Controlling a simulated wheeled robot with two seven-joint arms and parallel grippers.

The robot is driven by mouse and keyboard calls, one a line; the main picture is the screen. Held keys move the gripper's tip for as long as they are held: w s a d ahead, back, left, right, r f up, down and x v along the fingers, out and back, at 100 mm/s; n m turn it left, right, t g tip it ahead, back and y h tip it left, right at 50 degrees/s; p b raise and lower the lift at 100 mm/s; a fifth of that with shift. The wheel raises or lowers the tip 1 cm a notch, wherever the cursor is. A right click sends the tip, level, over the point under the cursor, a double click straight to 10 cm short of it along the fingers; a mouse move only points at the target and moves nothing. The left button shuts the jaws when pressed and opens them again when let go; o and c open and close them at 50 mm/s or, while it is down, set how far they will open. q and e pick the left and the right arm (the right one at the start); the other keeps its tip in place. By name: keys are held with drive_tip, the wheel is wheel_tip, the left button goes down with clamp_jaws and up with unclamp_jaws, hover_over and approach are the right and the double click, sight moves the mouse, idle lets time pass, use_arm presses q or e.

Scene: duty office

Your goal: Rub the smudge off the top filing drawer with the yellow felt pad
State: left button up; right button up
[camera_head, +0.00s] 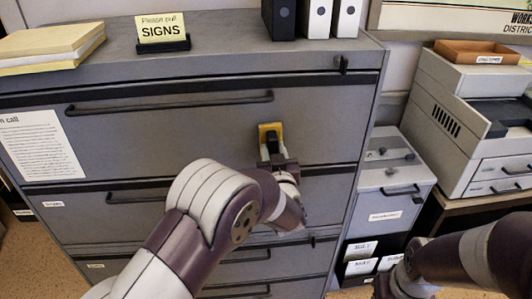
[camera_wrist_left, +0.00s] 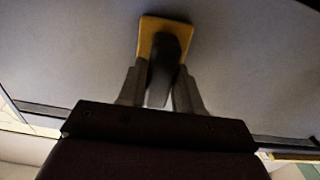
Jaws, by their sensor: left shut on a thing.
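The grey filing cabinet's top drawer (camera_head: 180,133) fills the upper middle of the head view, with a long dark handle (camera_head: 170,103). My left gripper (camera_head: 272,152) is shut on the dark grip of the yellow felt pad (camera_head: 263,129). In the left wrist view the pad (camera_wrist_left: 147,37) is seen from behind against the grey drawer front (camera_wrist_left: 80,55). No smudge shows; the pad and gripper may cover it. My right arm shows at the lower right; its gripper is out of frame.
On the cabinet top stand a yellow sign (camera_head: 162,29), a paper stack (camera_head: 48,45) and binders (camera_head: 317,17). A notice sheet (camera_head: 42,145) is on the drawer's left. A small grey cabinet (camera_head: 385,190) and a printer (camera_head: 470,120) stand to the right.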

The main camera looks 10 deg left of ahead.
use_arm(q)
drive_tip(key=a, duration=0.2)
drive_tip(key=s+a+b, duration=0.1)
drive_tip(key=a, duration=0.2)
drive_tip(key=s+a, duration=0.1)
drive_tip(key=a, duration=0.1)
drive_tip(key=shift+a, duration=0.3)
idle(0.8)
drive_tip(key=shift+s, duration=0.1)
drive_tip(key=shift+v, duration=2.9)
drive_tip(key=v, duration=0.3)
drive_tip(key=shift+d, duration=0.1)
